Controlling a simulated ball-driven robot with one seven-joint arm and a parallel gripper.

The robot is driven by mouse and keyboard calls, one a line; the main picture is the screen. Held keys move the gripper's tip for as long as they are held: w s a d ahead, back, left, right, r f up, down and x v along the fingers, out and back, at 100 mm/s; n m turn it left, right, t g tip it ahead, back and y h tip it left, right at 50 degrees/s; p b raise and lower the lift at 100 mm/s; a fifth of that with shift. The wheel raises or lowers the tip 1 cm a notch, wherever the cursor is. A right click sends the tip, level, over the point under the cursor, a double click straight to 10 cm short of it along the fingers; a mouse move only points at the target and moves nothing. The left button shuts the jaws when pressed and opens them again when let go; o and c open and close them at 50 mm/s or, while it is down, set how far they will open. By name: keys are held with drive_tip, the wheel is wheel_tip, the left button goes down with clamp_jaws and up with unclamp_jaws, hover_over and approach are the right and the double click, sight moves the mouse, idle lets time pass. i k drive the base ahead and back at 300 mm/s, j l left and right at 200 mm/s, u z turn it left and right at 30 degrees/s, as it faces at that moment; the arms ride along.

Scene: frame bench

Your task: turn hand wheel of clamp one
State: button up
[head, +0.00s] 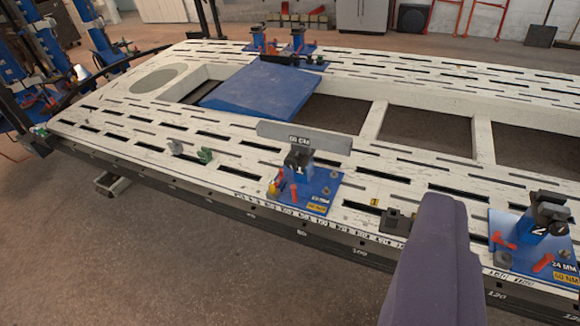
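Clamp one (299,165) is a blue block with a dark top and a white number 1. It stands on a blue base plate (318,190) near the front edge of the bench, at the middle of the head view. Small red handles and an orange-yellow part (273,188) sit around its foot. I cannot clearly make out which part is its hand wheel. A grey bar (330,142) with a size label lies behind or across its top. My gripper's fingers are not in view. A plain purple shape, probably part of my arm, rises at the bottom right, apart from clamp one in the picture.
Clamp two (540,218) stands at the right on its own blue plate. A dark block (398,221) lies on the bench edge between the clamps. The white slotted bench (120,106) has large openings and a blue ramp (265,90). More blue clamps (298,44) stand behind.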

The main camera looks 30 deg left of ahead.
sight(291, 163)
drive_tip(key=i+j+u, duration=0.15)
drive_tip(key=i+j, duration=0.4)
drive_tip(key=i+j+u, duration=0.1)
drive_tip(key=i+j, duration=0.5)
drive_tip(key=i+j+u, duration=0.15)
drive_tip(key=i+j, duration=0.35)
drive_tip(key=i+j+u, duration=0.15)
drive_tip(key=i+j, duration=0.25)
drive_tip(key=i, duration=0.3)
